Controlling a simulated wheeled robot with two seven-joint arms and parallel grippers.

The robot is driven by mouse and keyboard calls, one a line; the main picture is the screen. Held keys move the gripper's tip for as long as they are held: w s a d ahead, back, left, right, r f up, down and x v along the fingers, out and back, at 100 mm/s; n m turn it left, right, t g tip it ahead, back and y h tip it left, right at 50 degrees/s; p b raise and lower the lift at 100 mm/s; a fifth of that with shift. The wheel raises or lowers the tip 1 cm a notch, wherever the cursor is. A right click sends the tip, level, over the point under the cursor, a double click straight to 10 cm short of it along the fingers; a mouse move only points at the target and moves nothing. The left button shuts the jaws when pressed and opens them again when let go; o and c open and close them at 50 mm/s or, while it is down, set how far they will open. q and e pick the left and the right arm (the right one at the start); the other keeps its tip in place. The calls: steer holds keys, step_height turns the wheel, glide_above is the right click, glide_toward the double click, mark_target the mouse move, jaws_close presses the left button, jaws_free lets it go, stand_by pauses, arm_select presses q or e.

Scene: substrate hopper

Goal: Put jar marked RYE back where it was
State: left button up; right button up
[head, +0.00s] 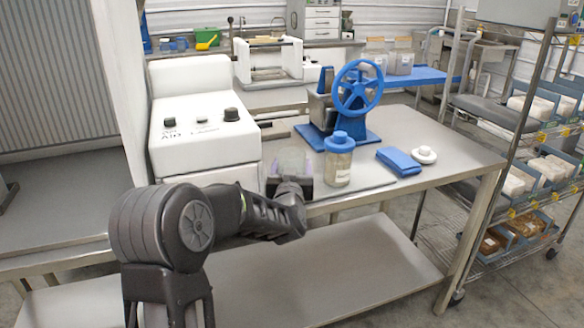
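A clear jar with a blue lid and pale contents (338,165) stands upright on the steel table (440,140), near its front edge. It has a small light label that is too small to read, so I cannot tell whether it says RYE. My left gripper (291,165) is just left of this jar, at the table's front edge, and looks apart from it. A pale, see-through shape with purplish edges shows at its fingertips. I cannot tell whether it is something held, and the finger gap is unclear. My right gripper is not in view.
A blue hand-wheel hopper (345,105) stands behind the jar. A blue folded cloth (400,161) and a white round lid (424,155) lie to its right. A white machine with knobs (203,120) is at left. A wire rack (515,150) with trays stands at right.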

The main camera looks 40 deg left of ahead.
arm_select(q)
steer(key=shift+f, duration=0.1)
steer(key=o, duration=1.7)
steer(key=shift+r, duration=0.25)
steer(key=v, duration=1.2)
steer(key=shift+s+f, duration=0.1)
steer(key=shift+f, duration=0.05)
